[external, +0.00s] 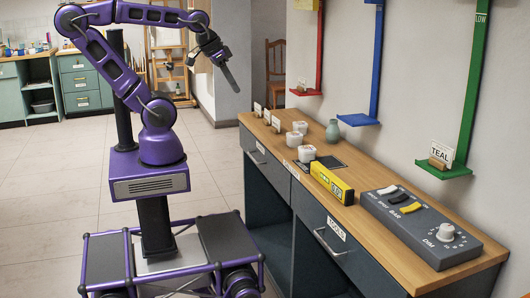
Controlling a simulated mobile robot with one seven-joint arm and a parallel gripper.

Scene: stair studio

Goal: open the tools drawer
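The tools drawer (365,264) is in the front of the dark grey desk, at the lower right of the external view. It carries a white TOOLS label (336,229) and a metal bar handle (326,242). Its front looks flush with the desk, so it appears closed. My gripper (232,78) hangs in the air at upper centre, above and well to the left of the drawer, apart from the desk. One dark finger shows clearly. I cannot tell whether the gripper is open.
The wooden desktop (350,184) holds white cups (306,153), a small vase (333,131), a yellow box (331,182) and a switch panel (420,227). Another drawer (264,163) is at the desk's far end. Coloured wall shelves (358,120) overhang the desk. Tiled floor lies open behind my base.

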